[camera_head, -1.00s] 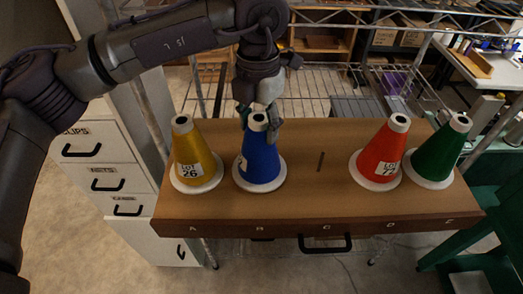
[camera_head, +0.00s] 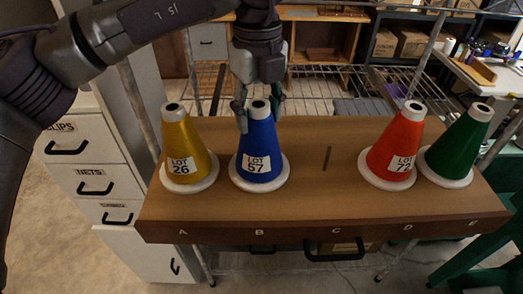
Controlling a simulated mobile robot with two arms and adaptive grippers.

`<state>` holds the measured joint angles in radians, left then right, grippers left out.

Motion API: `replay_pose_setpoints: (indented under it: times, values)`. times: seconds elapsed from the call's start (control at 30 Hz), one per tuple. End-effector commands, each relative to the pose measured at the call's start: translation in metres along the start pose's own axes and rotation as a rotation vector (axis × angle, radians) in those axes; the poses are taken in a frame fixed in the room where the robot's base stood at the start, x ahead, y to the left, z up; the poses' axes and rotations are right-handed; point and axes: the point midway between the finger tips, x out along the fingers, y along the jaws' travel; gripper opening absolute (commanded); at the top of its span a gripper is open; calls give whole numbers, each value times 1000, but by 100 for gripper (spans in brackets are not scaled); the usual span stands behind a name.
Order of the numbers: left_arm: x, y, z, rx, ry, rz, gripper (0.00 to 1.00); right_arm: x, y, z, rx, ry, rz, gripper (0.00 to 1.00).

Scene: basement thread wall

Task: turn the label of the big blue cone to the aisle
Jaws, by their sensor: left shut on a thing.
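The big blue cone (camera_head: 258,143) stands upright on its white round base on the wooden shelf (camera_head: 310,208), behind the letter B. Its white label, reading LOT 57, faces the front edge of the shelf. My left gripper (camera_head: 258,112) comes down from above and behind the cone. My right gripper is not in view.
A yellow cone (camera_head: 187,147) labelled LOT 26 stands close on the left. A red cone (camera_head: 397,145) labelled LOT 72 and a green cone (camera_head: 459,143) stand on the right.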

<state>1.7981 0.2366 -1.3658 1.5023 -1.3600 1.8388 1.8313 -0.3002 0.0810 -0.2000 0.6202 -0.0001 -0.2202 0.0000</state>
Motion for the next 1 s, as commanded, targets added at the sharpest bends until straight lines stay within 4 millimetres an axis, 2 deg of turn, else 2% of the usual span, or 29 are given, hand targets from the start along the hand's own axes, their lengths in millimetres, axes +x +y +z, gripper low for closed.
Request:
replay_pose_setpoints:
  times: [0.03, 0.2, 1.0]
  values:
    - [2, 0, 0, -50, -2, -3, 22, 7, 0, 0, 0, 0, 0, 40]
    - [0, 0, 0, -149, -1, -2, 22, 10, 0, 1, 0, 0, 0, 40]
    - [3, 0, 0, -152, -1, -2, 22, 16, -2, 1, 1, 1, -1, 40]
